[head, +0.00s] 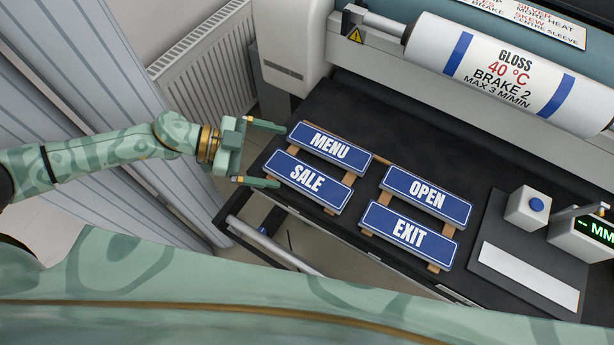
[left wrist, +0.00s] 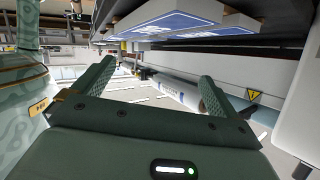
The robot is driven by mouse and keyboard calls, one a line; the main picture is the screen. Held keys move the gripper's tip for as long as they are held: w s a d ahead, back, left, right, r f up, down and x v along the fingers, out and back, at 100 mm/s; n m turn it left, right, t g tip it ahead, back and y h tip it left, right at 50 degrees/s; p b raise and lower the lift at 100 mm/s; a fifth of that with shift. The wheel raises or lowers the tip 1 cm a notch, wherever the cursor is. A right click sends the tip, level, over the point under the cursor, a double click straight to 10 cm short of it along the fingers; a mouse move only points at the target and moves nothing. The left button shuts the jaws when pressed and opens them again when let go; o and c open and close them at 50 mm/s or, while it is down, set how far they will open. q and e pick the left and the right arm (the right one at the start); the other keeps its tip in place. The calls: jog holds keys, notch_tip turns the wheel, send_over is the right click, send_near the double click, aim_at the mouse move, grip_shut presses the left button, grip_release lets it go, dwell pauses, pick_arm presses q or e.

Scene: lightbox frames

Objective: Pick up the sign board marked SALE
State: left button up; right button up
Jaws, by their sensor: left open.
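The blue SALE sign board (head: 307,179) with white letters and a pale edge lies at the front left of the group, on wooden strips on the black machine table. My left gripper (head: 277,155) is open and empty to its left, fingers pointing right. One fingertip is close to the SALE board's left end, the other near the MENU board's left end; I cannot tell whether they touch. In the left wrist view the open fingers (left wrist: 157,72) show below blue board faces (left wrist: 172,24) whose words are not readable. My right gripper is not in view.
The MENU board (head: 330,144) lies behind SALE; OPEN (head: 427,187) and EXIT (head: 408,232) lie to the right. A roller (head: 500,70) marked GLOSS spans the back. A grey box with a blue button (head: 527,207) stands at right. A metal bar (head: 272,246) runs along the front.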

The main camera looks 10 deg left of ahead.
aim_at(303, 178)
pick_arm(q)
jog(key=a, duration=0.1)
jog(key=a+g, duration=0.1)
jog(key=s+a+f+g+y, duration=0.1)
jog(key=shift+s+a, duration=0.1)
jog(key=shift+a, duration=0.3)
jog(key=shift+n, duration=0.3)
jog(key=x, duration=0.5)
jog(key=shift+d+f, duration=0.2)
jog(key=b+x, duration=0.1)
jog(key=x, duration=0.4)
jog(key=shift+d, duration=0.45)
jog(key=shift+f, duration=0.1)
jog(key=c, duration=1.5)
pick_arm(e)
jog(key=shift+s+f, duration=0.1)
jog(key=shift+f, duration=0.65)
